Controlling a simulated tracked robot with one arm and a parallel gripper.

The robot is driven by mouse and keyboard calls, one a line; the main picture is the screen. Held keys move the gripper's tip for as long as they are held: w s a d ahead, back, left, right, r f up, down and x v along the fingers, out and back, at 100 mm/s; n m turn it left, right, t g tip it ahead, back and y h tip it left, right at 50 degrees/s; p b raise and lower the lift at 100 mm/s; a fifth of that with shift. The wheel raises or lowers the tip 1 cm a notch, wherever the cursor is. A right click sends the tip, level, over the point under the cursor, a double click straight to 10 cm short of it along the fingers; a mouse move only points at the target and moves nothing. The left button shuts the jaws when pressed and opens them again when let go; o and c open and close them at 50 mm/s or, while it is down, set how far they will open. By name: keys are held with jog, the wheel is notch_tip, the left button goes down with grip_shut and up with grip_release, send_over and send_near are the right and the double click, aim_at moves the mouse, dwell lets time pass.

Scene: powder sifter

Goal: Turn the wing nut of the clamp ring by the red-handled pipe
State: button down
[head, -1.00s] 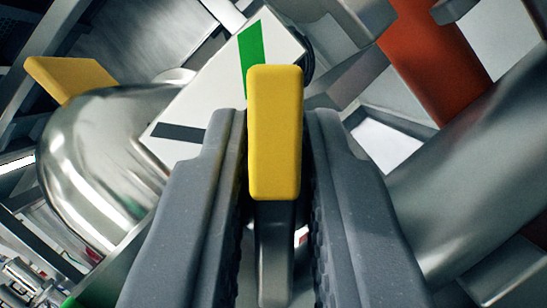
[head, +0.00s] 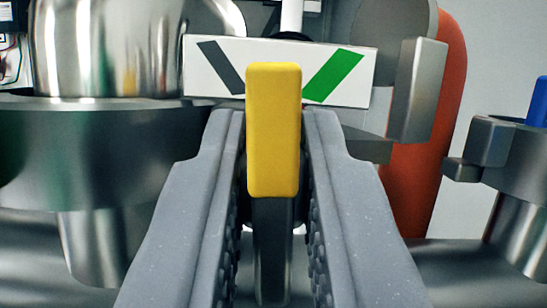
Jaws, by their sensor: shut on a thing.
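In the head view, my gripper (head: 273,130) is shut on a yellow-ended piece with a dark grey metal shank (head: 272,240), which looks like the wing nut (head: 273,128). The yellow end stands upright between the grey fingers and rises above their tips. The lower shank runs down between the ribbed finger pads. The clamp ring around it is mostly hidden by the fingers, and I cannot make out its outline. An orange-red curved part (head: 440,140) stands just right of centre, behind grey metal blocks.
A white plate (head: 225,75) with a dark bar and a green bar lies behind the yellow end. A shiny steel vessel (head: 105,50) on a thick flange (head: 90,150) fills the left. A grey fitting with a blue part (head: 538,102) is at the right edge.

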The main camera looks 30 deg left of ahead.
jog(key=n+g, duration=0.1)
jog(key=n, duration=0.1)
jog(key=n+g+y, duration=0.1)
jog(key=n, duration=0.2)
jog(key=n+y+p, duration=0.1)
jog(key=n, duration=0.1)
jog(key=shift+w+d+f+g, duration=0.15)
jog(key=shift+d+g, duration=0.15)
jog(key=shift+g, duration=0.1)
jog(key=shift+a+n+g+y, duration=0.1)
jog(key=shift+n+g+y, duration=0.45)
jog(key=shift+n, duration=1.45)
jog(key=c, duration=1.5)
grip_release()
jog(key=shift+f+g, duration=0.1)
jog(key=shift+g, duration=0.25)
jog(key=shift+c, duration=0.2)
jog(key=shift+a, duration=0.1)
jog(key=p+v, duration=0.1)
jog(key=v, duration=1.1)
jog(key=shift+p, duration=0.3)
